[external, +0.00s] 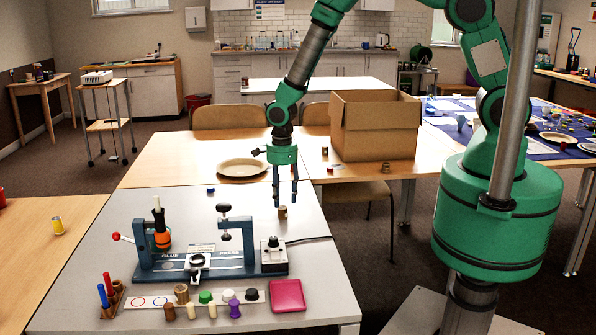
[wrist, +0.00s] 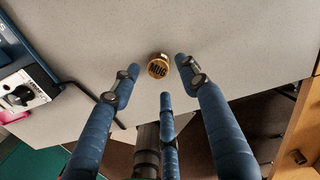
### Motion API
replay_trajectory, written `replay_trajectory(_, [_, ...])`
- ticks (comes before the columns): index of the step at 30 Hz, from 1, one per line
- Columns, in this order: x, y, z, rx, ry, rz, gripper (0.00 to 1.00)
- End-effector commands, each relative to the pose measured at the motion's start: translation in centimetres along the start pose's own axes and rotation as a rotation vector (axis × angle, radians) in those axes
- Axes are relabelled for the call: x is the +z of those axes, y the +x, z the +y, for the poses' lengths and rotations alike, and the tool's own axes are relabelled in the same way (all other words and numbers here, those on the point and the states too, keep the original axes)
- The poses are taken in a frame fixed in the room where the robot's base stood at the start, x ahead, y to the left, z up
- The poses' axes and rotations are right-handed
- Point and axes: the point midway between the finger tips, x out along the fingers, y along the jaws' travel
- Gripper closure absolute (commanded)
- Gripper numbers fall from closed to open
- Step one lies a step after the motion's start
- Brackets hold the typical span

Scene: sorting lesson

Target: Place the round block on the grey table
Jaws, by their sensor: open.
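A small round wooden block (external: 282,212) rests on the grey table (external: 325,262) near its right side. In the wrist view the round block (wrist: 158,66) shows a dark word, "MUG", on its face. My gripper (external: 285,202) points down just above the block, with its fingers spread. In the wrist view the gripper (wrist: 160,78) has three blue fingers, and the block lies between and slightly beyond their tips. I see no finger closed on the block; whether any finger touches it I cannot tell.
A blue glue press (external: 210,266) stands left of the block on the grey table. Several small blocks and a pink square item (external: 287,295) line the front. Behind are a plate (external: 242,167) and a cardboard box (external: 375,130) on a wooden table. Bare grey surface surrounds the block.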

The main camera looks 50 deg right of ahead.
Motion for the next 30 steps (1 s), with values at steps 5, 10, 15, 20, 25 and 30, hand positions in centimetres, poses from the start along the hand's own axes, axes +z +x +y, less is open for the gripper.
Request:
replay_trajectory(5, [0.0,-3.3,0.0,-0.001,0.0,-0.001,0.56])
replay_trajectory(10, [0.0,-5.7,0.0,-0.001,0.0,-0.001,0.56])
replay_trajectory(15, [0.0,-7.2,0.0,0.0,0.0,0.0,0.56])
replay_trajectory(20, [0.0,-7.6,0.1,0.001,0.0,0.001,0.56])
replay_trajectory(25, [0.0,-7.6,0.0,0.001,0.0,0.001,0.56])
replay_trajectory(30, [0.0,-7.6,0.0,0.001,0.0,0.001,0.56])
